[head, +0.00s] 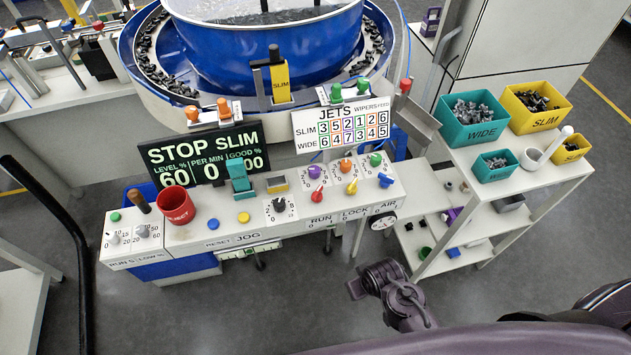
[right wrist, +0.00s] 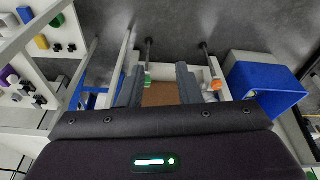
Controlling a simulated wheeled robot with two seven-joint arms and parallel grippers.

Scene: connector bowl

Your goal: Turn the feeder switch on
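The control panel (head: 290,215) has several knobs, buttons and small switches. No label that I can read clearly names the feeder switch. A black knob (head: 279,205), a red knob (head: 316,197), a yellow knob (head: 352,187) and a blue knob (head: 386,181) stand along it. RUN, LOCK and AIR labels are on its front edge. My right gripper (head: 358,286) is in front of and below the panel, touching nothing visible. In the right wrist view its fingers (right wrist: 160,88) are apart, with a brown surface showing between them. My left gripper is not in view.
A display (head: 200,155) reads STOP SLIM. A red REJECT cup (head: 175,205) stands on the panel's left. A blue bowl feeder (head: 265,50) is behind. A white shelf (head: 545,180) with teal and yellow bins is at right. Bare floor (head: 290,310) lies in front.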

